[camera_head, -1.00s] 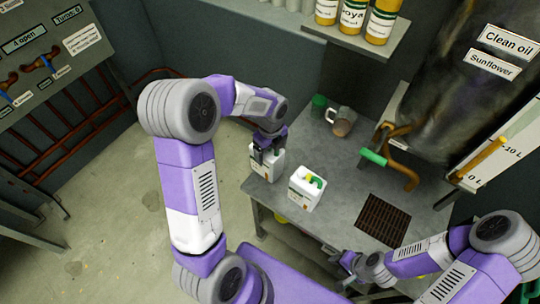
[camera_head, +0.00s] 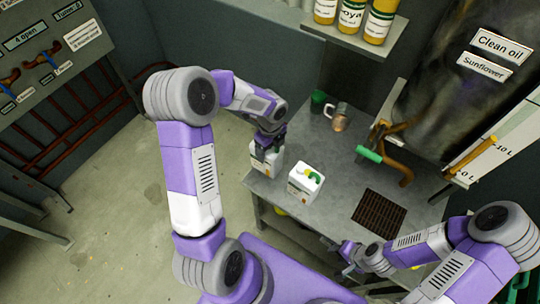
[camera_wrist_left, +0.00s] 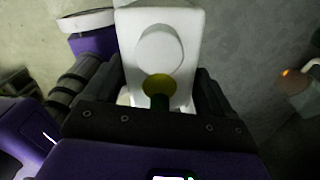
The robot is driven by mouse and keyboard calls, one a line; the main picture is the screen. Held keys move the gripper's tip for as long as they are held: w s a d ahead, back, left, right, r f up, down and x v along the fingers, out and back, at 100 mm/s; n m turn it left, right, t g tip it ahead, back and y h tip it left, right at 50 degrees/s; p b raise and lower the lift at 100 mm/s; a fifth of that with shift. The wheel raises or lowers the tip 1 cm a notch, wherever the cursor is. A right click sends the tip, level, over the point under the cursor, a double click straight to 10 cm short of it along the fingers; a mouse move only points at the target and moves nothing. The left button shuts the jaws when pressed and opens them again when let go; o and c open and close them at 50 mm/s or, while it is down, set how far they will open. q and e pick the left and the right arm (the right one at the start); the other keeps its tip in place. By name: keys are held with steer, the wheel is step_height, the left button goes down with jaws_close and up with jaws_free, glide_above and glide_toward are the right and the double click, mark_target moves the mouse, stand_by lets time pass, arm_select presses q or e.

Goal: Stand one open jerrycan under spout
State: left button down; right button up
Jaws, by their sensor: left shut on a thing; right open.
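My left gripper (camera_head: 266,150) is shut on a white jerrycan (camera_head: 268,166) at the left edge of the grey metal table. In the left wrist view the jerrycan (camera_wrist_left: 178,22) sits between the fingers, with a round yellowish spot near its top; whether it is open is unclear. The brown spout (camera_head: 405,174) with a green lever (camera_head: 369,155) hangs from the clean oil tank, above and behind a dark grate (camera_head: 379,213). My right gripper (camera_head: 345,255) is open and empty by the table's front edge.
A green cup (camera_head: 318,100) and a glass mug (camera_head: 340,117) stand at the back of the table (camera_head: 335,160). A shelf (camera_head: 360,42) with yellow bottles is above. The table between the second jerrycan and the grate is clear.

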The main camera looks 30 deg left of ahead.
arm_select(q)
steer(key=shift+f+b, duration=0.4)
steer(key=shift+f, duration=1.5)
steer(key=shift+f, duration=0.2)
jaws_free()
steer(key=shift+r, duration=0.25)
step_height(320, 180, up, 12)
steer(key=p, duration=0.2)
steer(key=shift+p, duration=0.3)
